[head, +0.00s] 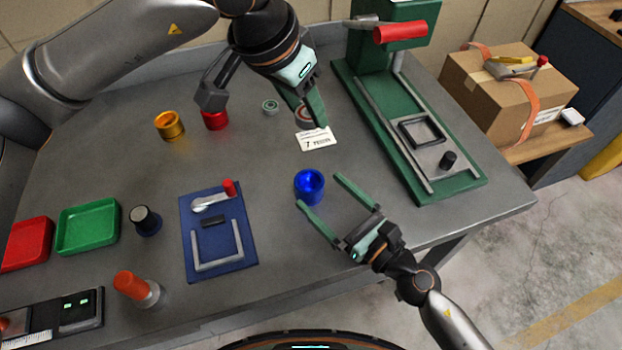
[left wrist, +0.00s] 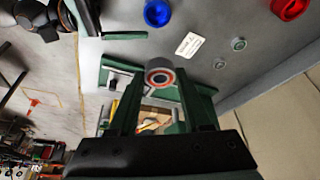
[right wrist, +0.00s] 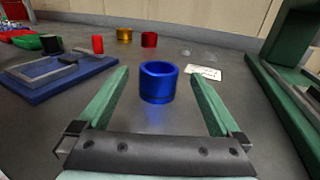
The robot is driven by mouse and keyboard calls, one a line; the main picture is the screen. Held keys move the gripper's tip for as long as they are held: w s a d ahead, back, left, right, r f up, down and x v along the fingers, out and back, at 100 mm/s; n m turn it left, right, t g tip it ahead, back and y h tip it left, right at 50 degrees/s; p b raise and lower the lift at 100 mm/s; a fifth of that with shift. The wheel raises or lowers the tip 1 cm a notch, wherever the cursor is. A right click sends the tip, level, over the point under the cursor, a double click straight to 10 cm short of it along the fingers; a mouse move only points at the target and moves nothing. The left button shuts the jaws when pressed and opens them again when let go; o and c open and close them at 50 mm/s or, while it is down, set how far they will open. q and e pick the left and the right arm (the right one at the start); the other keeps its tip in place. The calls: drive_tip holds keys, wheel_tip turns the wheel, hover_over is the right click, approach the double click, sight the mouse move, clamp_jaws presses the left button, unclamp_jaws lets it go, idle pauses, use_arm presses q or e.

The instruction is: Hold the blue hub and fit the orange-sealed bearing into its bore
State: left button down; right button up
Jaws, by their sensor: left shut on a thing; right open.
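The blue hub (head: 309,187) stands upright on the grey table, its bore facing up. My right gripper (head: 320,190) is open around it, low over the table. In the right wrist view the hub (right wrist: 157,88) sits between the fingertips, with a gap on each side. My left gripper (head: 314,112) is shut on the orange-sealed bearing (left wrist: 160,77), raised above the table behind the hub. In the left wrist view the bearing's orange ring shows face-on between the fingertips. In the head view the fingers partly hide the bearing.
A white card (head: 317,139) lies behind the hub. Red (head: 215,121) and gold (head: 170,126) hubs and a small green-ringed bearing (head: 270,106) stand at the back. A green press (head: 410,120) is at right, a blue fixture (head: 218,238) at left. Table around the blue hub is clear.

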drive_tip(key=shift+x, duration=2.5)
clamp_jaws()
use_arm(q)
drive_tip(key=shift+f, duration=0.1)
drive_tip(key=m, duration=0.2)
hover_over(306, 185)
drive_tip(key=shift+h, duration=0.3)
wheel_tip(306, 185, down, 12)
drive_tip(key=shift+f, duration=0.1)
